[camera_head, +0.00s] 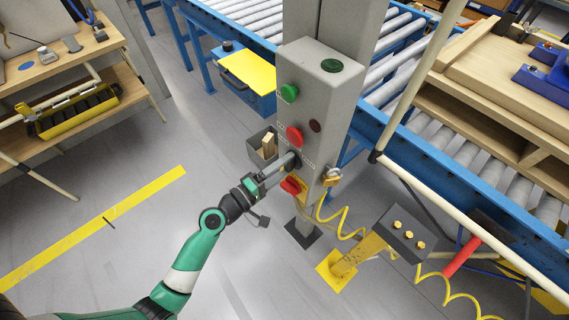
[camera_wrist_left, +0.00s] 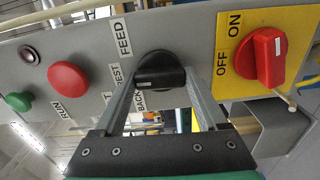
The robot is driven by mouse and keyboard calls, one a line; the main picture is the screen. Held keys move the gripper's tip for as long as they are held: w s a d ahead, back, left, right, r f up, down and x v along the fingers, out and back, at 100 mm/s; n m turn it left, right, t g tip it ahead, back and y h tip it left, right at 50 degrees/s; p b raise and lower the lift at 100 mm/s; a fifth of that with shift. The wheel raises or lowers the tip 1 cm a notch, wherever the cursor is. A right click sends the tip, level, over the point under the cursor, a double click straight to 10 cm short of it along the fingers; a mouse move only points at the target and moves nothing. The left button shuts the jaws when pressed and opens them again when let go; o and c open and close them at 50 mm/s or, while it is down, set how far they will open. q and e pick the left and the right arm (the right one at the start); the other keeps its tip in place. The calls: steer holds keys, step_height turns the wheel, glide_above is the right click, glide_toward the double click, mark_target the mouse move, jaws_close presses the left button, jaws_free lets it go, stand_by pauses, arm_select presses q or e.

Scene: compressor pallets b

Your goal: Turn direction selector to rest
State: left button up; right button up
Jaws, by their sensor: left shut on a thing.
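The black direction selector (camera_wrist_left: 160,66) is a round knob with a raised bar, on the grey control box (camera_head: 322,95). In the wrist view, the labels FEED, REST and BACK stand along its left side. The left end of its bar lies near BACK and REST; I cannot tell its exact setting. My left gripper (camera_head: 291,161) reaches the box's front face, and its two fingers are shut on the selector from both sides. In the head view the gripper mostly hides the selector. My right gripper is not in view.
A red ON/OFF switch (camera_wrist_left: 261,55) on a yellow plate sits close beside the selector. A red button (camera_head: 294,136), a green button (camera_head: 290,92) and a dark red lamp (camera_head: 315,126) are above.

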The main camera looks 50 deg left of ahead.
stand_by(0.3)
arm_select(q)
steer(key=o, duration=1.3)
steer(key=shift+s, duration=0.1)
steer(key=s, duration=1.1)
steer(key=shift+s+a, duration=0.15)
steer(key=shift+s, duration=0.1)
